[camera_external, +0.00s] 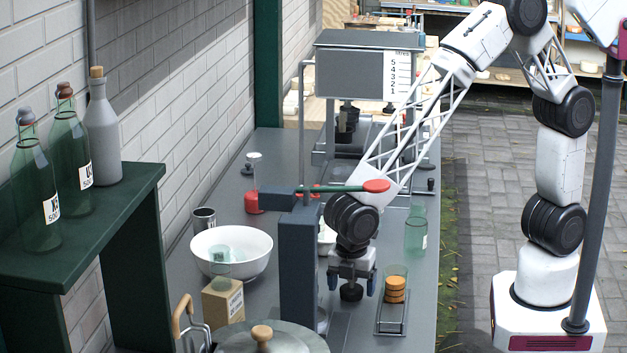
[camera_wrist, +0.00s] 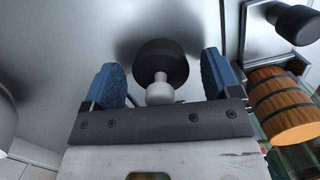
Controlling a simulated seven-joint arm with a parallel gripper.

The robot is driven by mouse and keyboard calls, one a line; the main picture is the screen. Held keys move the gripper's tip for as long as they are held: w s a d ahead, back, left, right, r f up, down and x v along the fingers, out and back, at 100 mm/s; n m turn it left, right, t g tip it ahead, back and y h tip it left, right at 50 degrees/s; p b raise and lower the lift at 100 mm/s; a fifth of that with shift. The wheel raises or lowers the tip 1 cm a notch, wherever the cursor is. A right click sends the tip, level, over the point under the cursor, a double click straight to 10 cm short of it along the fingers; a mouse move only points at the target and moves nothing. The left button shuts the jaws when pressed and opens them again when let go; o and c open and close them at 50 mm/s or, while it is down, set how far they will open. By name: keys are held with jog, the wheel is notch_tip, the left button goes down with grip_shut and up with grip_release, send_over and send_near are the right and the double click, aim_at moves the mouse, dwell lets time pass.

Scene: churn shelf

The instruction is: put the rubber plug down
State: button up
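The rubber plug is a black rounded piece with a pale grey stem; in the wrist view the plug (camera_wrist: 160,62) lies between my fingers, with a visible gap on both sides. My gripper (camera_wrist: 161,78) is open, its blue finger pads apart from the plug. In the external view my gripper (camera_external: 352,279) points down over the grey bench, and the black plug (camera_external: 351,292) shows just below and between the fingers. It appears to be on the bench top, though its contact with the surface is hard to see.
A grey post (camera_external: 298,270) with a green, red-ended lever (camera_external: 345,188) is close on the left. A white bowl (camera_external: 231,252) and a lidded pot (camera_external: 270,340) stand further left.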

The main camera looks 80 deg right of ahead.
aim_at(350, 290)
notch_tip(350, 290, up, 12)
jog(key=a, duration=0.1)
jog(key=shift+w+a, duration=0.15)
jog(key=shift+a, duration=0.05)
dwell(0.7)
jog(key=shift+r, duration=0.1)
dwell(0.5)
jog(key=s+d+r+m, duration=0.2)
jog(key=d+r+m, duration=0.1)
jog(key=d, duration=0.5)
jog(key=s+d+r+m+t+y, duration=0.1)
jog(key=s+d+r+m, duration=0.15)
jog(key=d, duration=0.55)
jog(key=s+d+r+m, duration=0.3)
jog(key=d+r, duration=0.1)
jog(key=d, duration=0.4)
jog(key=s+d+m+t, duration=0.1)
jog(key=s+d+m, duration=0.6)
jog(key=s+d, duration=0.8)
jog(key=shift+s+r+m+t, duration=0.35)
jog(key=shift+s+t, duration=0.05)
jog(key=shift+s, duration=0.2)
